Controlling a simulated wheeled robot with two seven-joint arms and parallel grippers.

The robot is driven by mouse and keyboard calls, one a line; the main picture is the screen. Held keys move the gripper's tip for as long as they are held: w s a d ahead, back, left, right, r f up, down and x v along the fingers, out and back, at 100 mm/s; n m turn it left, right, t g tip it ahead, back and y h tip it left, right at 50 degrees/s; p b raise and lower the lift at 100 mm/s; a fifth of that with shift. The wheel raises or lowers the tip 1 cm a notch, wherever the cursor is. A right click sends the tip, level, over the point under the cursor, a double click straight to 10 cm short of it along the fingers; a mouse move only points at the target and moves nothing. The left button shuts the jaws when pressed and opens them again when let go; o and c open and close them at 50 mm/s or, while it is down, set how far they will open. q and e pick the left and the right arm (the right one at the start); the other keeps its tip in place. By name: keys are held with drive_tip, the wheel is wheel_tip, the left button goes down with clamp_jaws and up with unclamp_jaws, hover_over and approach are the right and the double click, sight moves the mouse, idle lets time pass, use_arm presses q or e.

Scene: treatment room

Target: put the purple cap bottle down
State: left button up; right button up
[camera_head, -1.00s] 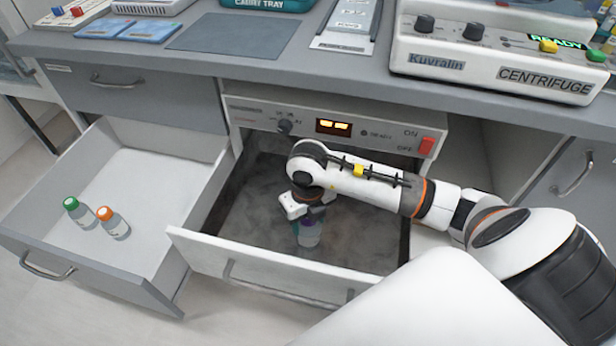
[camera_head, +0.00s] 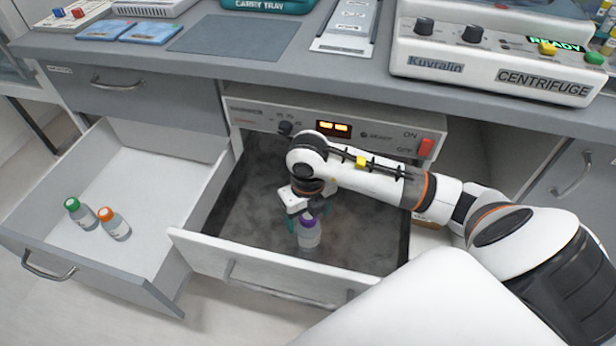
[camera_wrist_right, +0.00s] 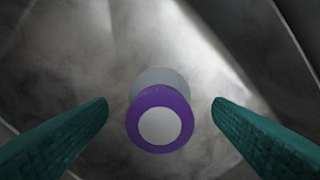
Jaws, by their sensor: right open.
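The purple cap bottle (camera_head: 309,236) stands upright in the open, misty drawer (camera_head: 262,214) under the counter. Its purple cap with a white top (camera_wrist_right: 160,122) shows from above in the right wrist view. My right gripper (camera_head: 303,213) is just above and behind the bottle, inside the drawer. Its green fingers stand open on both sides of the cap, with a gap on each side, in the right wrist view (camera_wrist_right: 160,112). My left gripper is not in view.
A second open drawer (camera_head: 150,180) at the left holds a green-capped bottle (camera_head: 80,213) and an orange-capped bottle (camera_head: 113,223). The misty drawer's front wall (camera_head: 270,268) is close to the bottle. A centrifuge (camera_head: 495,55) stands on the counter above.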

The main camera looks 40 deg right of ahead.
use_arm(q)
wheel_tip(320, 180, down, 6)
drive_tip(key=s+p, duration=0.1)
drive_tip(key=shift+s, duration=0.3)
use_arm(e)
wheel_tip(320, 180, up, 10)
drive_tip(key=shift+f, duration=0.2)
use_arm(q)
drive_tip(key=shift+p, duration=0.35)
use_arm(e)
drive_tip(key=shift+r, duration=0.1)
